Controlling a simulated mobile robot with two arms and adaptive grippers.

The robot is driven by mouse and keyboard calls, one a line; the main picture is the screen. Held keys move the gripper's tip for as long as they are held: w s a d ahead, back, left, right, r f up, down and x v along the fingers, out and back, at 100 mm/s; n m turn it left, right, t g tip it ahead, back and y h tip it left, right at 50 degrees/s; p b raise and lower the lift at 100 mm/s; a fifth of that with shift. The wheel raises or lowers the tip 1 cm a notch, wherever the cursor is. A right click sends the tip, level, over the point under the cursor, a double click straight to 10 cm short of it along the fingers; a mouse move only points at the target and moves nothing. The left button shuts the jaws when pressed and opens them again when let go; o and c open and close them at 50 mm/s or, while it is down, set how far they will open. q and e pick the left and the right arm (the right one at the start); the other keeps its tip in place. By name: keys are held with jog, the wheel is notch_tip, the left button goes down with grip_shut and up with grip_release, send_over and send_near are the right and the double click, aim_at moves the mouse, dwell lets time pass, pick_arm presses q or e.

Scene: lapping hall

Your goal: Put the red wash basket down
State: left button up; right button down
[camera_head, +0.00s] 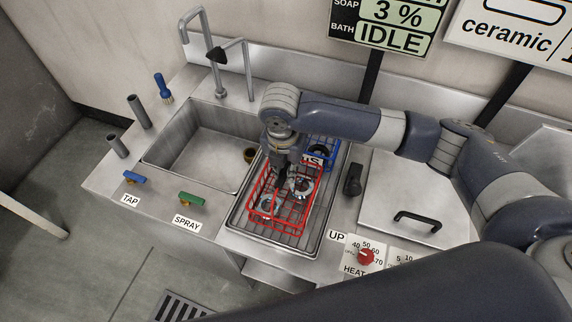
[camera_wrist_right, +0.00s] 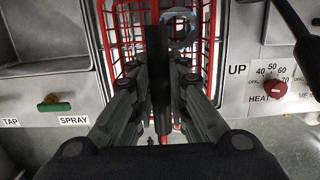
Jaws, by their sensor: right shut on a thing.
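The red wash basket (camera_head: 274,222), a wire basket with shiny ring-shaped parts in it, is over the ribbed metal drain tray (camera_head: 240,222) right of the sink. It looks upright; I cannot tell whether its bottom touches the tray. My right gripper (camera_head: 284,170) comes down from above at the basket's back left and is shut on it. In the right wrist view the red wires (camera_wrist_right: 107,45) stand beyond the fingers, and a dark upright piece (camera_wrist_right: 160,85) lies between them. The fingers hide part of the basket. My left gripper is not in view.
A blue basket (camera_head: 330,146) stands close behind the red one at the tray's back. The empty-looking sink (camera_head: 190,150) is to the left. A black lever (camera_head: 353,180), a lid with a black handle (camera_head: 417,218) and a red heat knob (camera_head: 366,256) are to the right.

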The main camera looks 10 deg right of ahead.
jog(key=shift+w, duration=0.1)
jog(key=c, duration=1.8)
grip_release()
jog(key=shift+f, duration=0.1)
jog(key=shift+o, duration=1.2)
jog(key=shift+r, duration=0.45)
notch_tip(320, 180, up, 11)
jog(key=s+b, duration=0.1)
jog(key=b, duration=0.2)
jog(key=shift+s+a+r, duration=0.15)
jog(key=shift+s+a, duration=0.05)
jog(key=shift+a, duration=0.25)
